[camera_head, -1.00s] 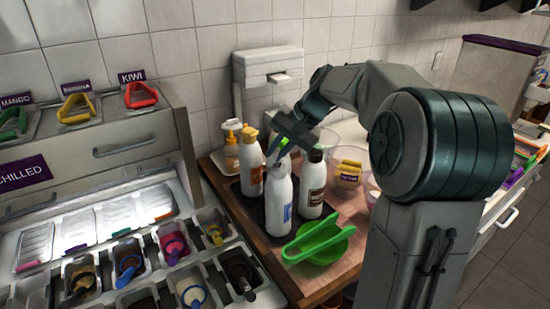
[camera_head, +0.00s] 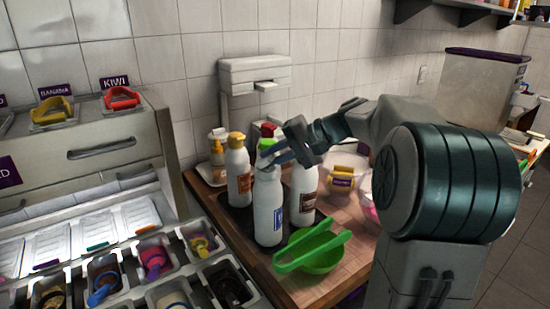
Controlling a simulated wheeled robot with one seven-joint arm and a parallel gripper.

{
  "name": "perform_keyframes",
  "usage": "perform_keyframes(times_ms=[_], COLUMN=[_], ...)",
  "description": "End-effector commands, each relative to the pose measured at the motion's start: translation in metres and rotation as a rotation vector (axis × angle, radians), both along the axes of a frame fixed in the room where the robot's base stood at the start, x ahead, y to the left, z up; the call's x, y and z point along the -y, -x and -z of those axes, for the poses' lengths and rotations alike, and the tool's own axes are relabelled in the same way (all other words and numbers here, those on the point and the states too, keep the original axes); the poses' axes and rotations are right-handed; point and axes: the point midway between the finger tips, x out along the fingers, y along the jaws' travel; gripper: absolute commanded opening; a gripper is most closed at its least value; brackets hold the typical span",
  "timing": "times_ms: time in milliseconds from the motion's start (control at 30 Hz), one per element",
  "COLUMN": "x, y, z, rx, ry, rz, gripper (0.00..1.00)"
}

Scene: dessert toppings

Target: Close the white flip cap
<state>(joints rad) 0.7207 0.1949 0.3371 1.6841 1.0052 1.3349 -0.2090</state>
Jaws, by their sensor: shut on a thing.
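My gripper (camera_head: 268,156) is at the top of the front white bottle (camera_head: 267,210), which stands upright and has a blue label. The jaws look shut around this bottle's top, but the grip is small and partly covered. A green cap part (camera_head: 267,143) shows just above the fingers. A white bottle with a brown label (camera_head: 303,192) stands to the right; my gripper's body covers part of its top. I cannot make out the white flip cap clearly, nor whether it is open.
A yellow-capped bottle (camera_head: 238,172) stands to the left and a red cap (camera_head: 268,129) shows behind. A green scoop and bowl (camera_head: 316,252) lie in front on the wooden counter (camera_head: 350,226). A yellow-banded tub (camera_head: 342,180) stands right. Topping bins (camera_head: 154,262) are at left.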

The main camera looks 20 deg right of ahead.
Motion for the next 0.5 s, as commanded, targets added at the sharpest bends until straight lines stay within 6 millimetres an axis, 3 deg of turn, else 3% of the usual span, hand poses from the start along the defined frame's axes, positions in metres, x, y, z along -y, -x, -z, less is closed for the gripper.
perform_keyframes(times_ms=[267,300,367,500], x=[-0.0006,-0.0006,-0.0005,0.0000], y=[0.0003,0.0003,0.0002,0.0004], z=[0.0003,0.0003,0.0004,0.0015], rx=[-0.001,-0.001,-0.001,-0.004], ry=[0.000,0.000,0.000,0.001], rz=[-0.002,-0.002,-0.002,-0.002], gripper=[0.00,0.23,0.37,0.37])
